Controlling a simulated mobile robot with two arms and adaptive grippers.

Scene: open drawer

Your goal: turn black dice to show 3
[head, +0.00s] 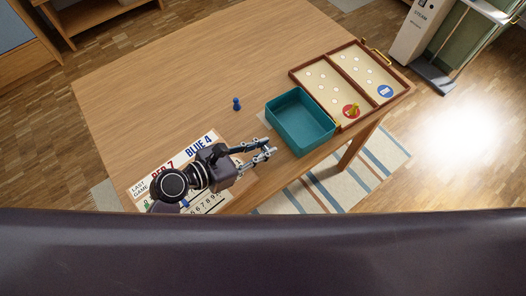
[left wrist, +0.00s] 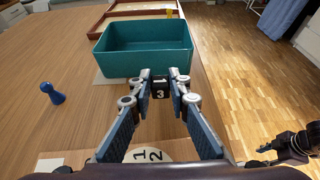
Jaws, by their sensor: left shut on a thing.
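My left gripper (head: 270,146) reaches over the table near its front edge, just left of the teal tray. In the left wrist view my left gripper (left wrist: 160,88) is shut on a small black dice (left wrist: 160,92), held between the fingertips. The dice face towards the wrist camera shows a white 3, and a mark like a 1 shows on the face above it. The dice is too small to make out in the head view. My right gripper (left wrist: 285,150) shows dark at the right edge of the left wrist view; its jaws are unclear.
The teal tray (head: 299,122) looks empty and stands beyond the left gripper. A wooden game box (head: 350,82) lies open behind it, with red and blue round pieces. A blue pawn (head: 236,104) stands on clear table. A printed score board (head: 200,150) lies under my left arm.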

